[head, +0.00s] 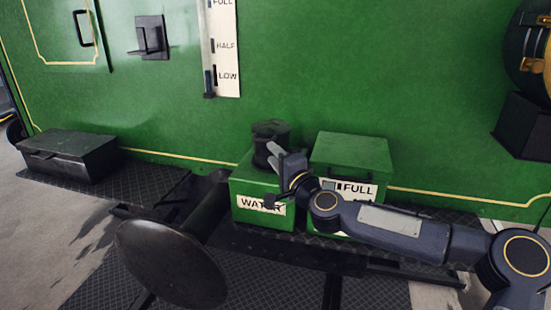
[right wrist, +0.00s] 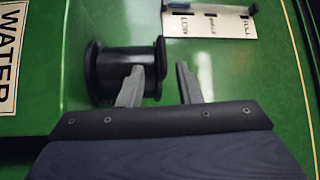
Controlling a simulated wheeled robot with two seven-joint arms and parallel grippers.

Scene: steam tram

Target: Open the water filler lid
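The green water box (head: 243,186) stands on the dark step plate and bears a WATER label (head: 261,204). A black filler neck (head: 268,152) rises from its top, capped by a round black lid (head: 270,128) that looks closed. My right gripper (head: 279,155) is at the front of the neck, just below the lid. In the right wrist view, the neck (right wrist: 118,75) lies sideways with the lid (right wrist: 161,58) at its right end. The open fingers (right wrist: 159,75) appear either side of the lid's edge; I cannot tell whether they touch it. My left gripper is not in view.
A green FULL box (head: 350,150) stands close on the right. A level gauge (head: 222,50) hangs on the green wall above. A large black buffer disc (head: 172,265) sticks out in front, left of the water box. A black case (head: 68,158) sits far left.

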